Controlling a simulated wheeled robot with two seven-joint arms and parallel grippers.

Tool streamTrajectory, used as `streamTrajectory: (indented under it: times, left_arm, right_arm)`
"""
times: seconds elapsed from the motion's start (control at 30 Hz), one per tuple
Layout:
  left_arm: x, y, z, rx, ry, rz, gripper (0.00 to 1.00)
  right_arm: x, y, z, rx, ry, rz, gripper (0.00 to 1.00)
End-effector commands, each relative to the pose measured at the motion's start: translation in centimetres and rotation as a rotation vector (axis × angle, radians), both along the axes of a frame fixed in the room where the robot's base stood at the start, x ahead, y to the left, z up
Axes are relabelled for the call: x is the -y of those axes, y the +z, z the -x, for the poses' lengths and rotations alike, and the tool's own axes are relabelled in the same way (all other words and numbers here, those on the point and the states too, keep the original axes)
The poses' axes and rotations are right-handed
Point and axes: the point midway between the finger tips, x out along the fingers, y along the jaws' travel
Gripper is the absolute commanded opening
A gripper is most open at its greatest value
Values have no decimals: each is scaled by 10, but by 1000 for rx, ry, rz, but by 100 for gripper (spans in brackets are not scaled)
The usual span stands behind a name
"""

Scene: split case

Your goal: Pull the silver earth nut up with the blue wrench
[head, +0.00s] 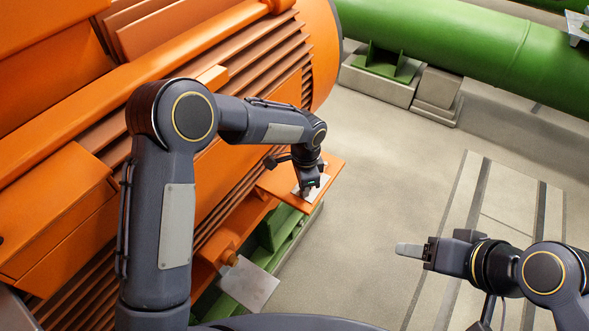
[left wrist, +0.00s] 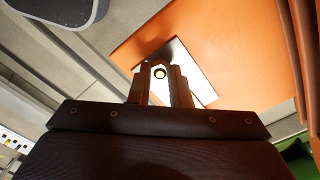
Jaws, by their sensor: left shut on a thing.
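My left gripper (head: 309,188) reaches down to a pale metal plate (head: 322,183) on an orange ledge (head: 277,184) of the big orange machine. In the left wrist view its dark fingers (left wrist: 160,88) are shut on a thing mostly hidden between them. A small dark ring with a bright centre (left wrist: 159,72) shows between the fingertips, in front of the pale plate (left wrist: 204,90). I cannot tell whether it is the silver nut or part of a tool. No blue wrench can be made out. My right gripper (head: 410,250) hangs over the floor, seen side-on, apart from the machine.
The finned orange machine (head: 150,75) fills the left side of the head view. Another grey plate (head: 249,283) juts out lower down, near a green base (head: 275,240). A green pipe (head: 470,50) crosses the back. The floor (head: 400,150) on the right is clear.

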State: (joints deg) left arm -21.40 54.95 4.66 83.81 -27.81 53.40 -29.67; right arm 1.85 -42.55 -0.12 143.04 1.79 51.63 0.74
Motion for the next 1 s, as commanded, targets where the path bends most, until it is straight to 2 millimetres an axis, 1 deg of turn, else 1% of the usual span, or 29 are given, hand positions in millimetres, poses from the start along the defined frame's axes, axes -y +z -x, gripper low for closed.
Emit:
streamTrajectory:
  times: [0.17,0.2,0.3,0.33,0.5,0.93,1.0]
  left_arm:
    - [0,-1,1,-2,-39,-1,0]
    - [0,-3,1,-2,-37,-2,0]
    - [0,-1,1,-2,-36,-1,0]
    - [0,-1,1,-2,-36,-1,20]
    - [0,-1,0,-2,-36,-2,42]
    - [0,0,0,0,-35,-1,42]
    - [0,3,0,0,-35,0,42]
  right_arm:
    - [0,1,0,0,0,0,62]
    - [0,-3,0,1,0,0,62]
    - [0,-1,0,0,0,0,62]
    - [0,-1,0,0,0,0,62]
    - [0,-1,0,0,0,0,62]
    - [0,-1,0,0,0,0,62]
    - [0,2,0,0,0,0,62]
